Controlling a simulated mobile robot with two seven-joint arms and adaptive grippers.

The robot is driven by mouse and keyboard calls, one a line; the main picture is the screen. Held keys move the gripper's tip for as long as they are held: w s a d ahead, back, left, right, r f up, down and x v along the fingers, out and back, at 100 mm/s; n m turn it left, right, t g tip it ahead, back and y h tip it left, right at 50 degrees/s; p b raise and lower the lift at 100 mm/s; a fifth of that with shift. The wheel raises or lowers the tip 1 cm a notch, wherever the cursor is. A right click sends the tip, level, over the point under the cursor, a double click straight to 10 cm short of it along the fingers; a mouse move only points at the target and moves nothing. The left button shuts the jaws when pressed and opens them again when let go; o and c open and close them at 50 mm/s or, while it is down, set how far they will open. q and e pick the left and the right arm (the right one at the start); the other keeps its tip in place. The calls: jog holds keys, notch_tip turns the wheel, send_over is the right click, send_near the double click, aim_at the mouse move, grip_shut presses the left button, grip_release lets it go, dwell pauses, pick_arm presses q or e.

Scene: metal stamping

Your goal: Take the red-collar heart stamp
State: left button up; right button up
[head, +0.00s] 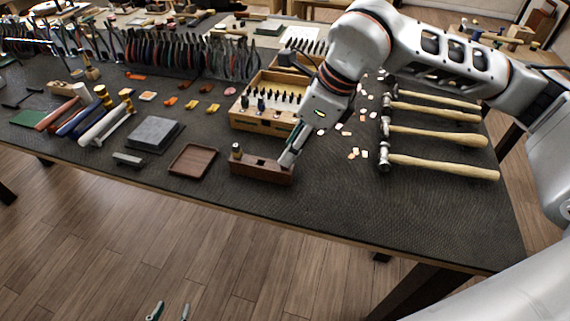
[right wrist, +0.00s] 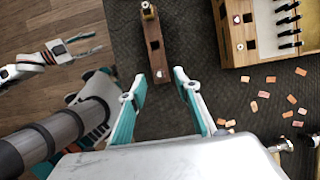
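Several dark stamps stand in the light wooden stamp box (head: 262,123), which is partly in the right wrist view (right wrist: 231,45). I cannot make out which one has a red collar or a heart. A dark brown wooden block (head: 258,169) lies in front of the box, with a brass-topped piece (head: 236,151) at its left end. My right gripper (head: 287,160) is at the block's right end. In the right wrist view its fingers (right wrist: 160,82) are apart, with the block's near end between or just beyond them. My left gripper (head: 169,311) is open and empty, low over the floor.
A brown tray (head: 193,160) and a grey steel block (head: 154,133) lie left of the wooden block. Several hammers (head: 440,165) lie to the right. Small tiles (head: 355,153) are scattered between. Pliers on a rack (head: 175,58) stand behind. The front right mat is clear.

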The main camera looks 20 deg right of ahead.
jog(key=x, duration=0.4)
jog(key=shift+a, duration=0.2)
grip_shut()
pick_arm(q)
jog(key=shift+w+d+r, duration=0.1)
jog(key=shift+w+r, duration=0.2)
jog(key=shift+r, duration=0.3)
pick_arm(e)
jog(key=shift+r, duration=0.15)
